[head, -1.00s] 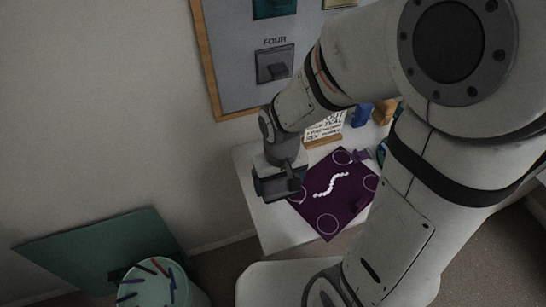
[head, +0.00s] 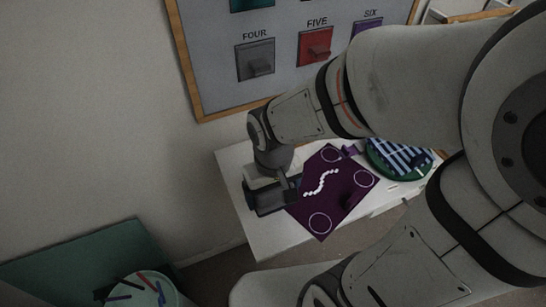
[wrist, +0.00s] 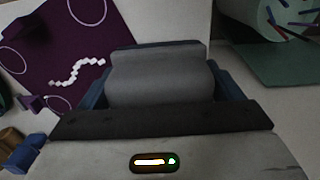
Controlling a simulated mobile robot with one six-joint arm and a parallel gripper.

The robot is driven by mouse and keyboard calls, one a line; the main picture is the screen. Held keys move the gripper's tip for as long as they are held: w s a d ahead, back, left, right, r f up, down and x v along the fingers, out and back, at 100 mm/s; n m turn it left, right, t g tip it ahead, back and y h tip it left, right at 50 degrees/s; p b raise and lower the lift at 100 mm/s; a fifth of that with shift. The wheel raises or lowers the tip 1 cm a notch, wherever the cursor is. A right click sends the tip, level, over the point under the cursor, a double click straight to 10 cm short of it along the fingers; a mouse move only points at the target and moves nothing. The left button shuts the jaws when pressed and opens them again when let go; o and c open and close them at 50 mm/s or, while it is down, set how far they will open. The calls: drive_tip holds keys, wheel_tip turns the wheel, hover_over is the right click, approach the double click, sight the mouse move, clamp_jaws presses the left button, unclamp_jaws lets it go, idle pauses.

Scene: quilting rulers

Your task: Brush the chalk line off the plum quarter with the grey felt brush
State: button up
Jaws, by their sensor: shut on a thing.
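The plum quarter (head: 335,212) is a dark purple square with white circles near its corners, lying on the white table. A white, wavy chalk line (head: 320,183) runs across its middle; it also shows in the wrist view (wrist: 77,72). My gripper (head: 272,198) is at the left corner of the plum quarter, beside the chalk line and not on it. In the wrist view it is shut on a grey block, the grey felt brush (wrist: 160,82). The brush's underside is hidden, and I cannot tell whether it touches the table.
A board with labelled grey (head: 255,60) and red (head: 316,46) pieces hangs behind. A striped round green piece (head: 378,160) lies right of the plum quarter. Orange (wrist: 10,138) and blue (wrist: 24,156) blocks stand nearby. A bin of coloured sticks (head: 170,298) stands lower left.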

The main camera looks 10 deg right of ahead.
drive_tip(key=shift+c, duration=0.8)
drive_tip(key=o, duration=0.4)
drive_tip(key=c, duration=0.3)
drive_tip(key=shift+c, duration=0.5)
drive_tip(key=shift+w+d, duration=0.1)
drive_tip(key=w+d+m+p, duration=0.2)
drive_tip(key=w+d+m, duration=0.3)
drive_tip(key=d+m, duration=0.2)
drive_tip(key=w+d+m+p, duration=0.3)
drive_tip(key=w+d+m, duration=0.3)
drive_tip(key=d, duration=0.6)
drive_tip(key=shift+r+m, duration=0.3)
drive_tip(key=shift+m, duration=0.2)
